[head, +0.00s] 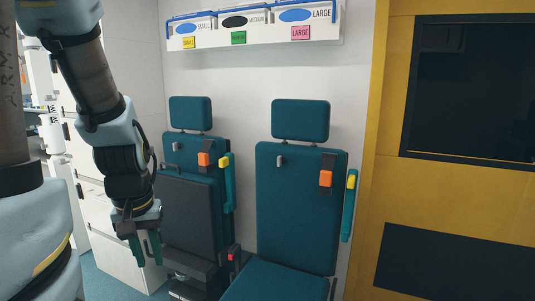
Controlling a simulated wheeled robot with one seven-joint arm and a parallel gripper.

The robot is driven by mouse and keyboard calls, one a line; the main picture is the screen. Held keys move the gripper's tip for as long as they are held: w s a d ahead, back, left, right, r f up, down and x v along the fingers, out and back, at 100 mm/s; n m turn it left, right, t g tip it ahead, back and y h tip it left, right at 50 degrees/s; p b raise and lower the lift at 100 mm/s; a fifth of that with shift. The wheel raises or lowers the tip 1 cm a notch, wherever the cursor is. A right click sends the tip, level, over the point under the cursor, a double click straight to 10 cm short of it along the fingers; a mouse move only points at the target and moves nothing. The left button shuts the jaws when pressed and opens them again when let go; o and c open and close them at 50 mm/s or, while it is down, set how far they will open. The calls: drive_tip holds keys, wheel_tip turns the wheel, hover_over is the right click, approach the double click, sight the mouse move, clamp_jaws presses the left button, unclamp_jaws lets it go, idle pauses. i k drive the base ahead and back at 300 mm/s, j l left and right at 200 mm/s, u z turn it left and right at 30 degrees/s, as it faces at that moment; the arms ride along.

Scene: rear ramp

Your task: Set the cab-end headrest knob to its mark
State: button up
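Two teal seats stand against the white wall, each with a headrest: the left headrest (190,114) and the right headrest (300,120). A small grey knob (281,160) sits at the upper left of the right seat's backrest. A similar grey knob (175,147) is on the left seat. I cannot tell which seat is the cab-end one, and no mark is readable at this size. My gripper (147,248) points down in front of the left seat's lower left side, apart from both knobs. Its two dark green fingers show a gap with nothing between them.
Orange buckles (325,179) and teal armrests with yellow tops (351,182) flank the backrests. A shelf (255,35) with labelled boxes hangs above. A yellow wall panel (390,190) with dark windows stands right. White drawers (105,225) stand behind my arm.

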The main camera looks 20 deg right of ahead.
sight(281, 159)
drive_tip(key=i+j, duration=0.1)
drive_tip(key=i, duration=0.85)
drive_tip(key=i+z, duration=0.1)
drive_tip(key=i, duration=0.85)
drive_tip(key=z, duration=1.7)
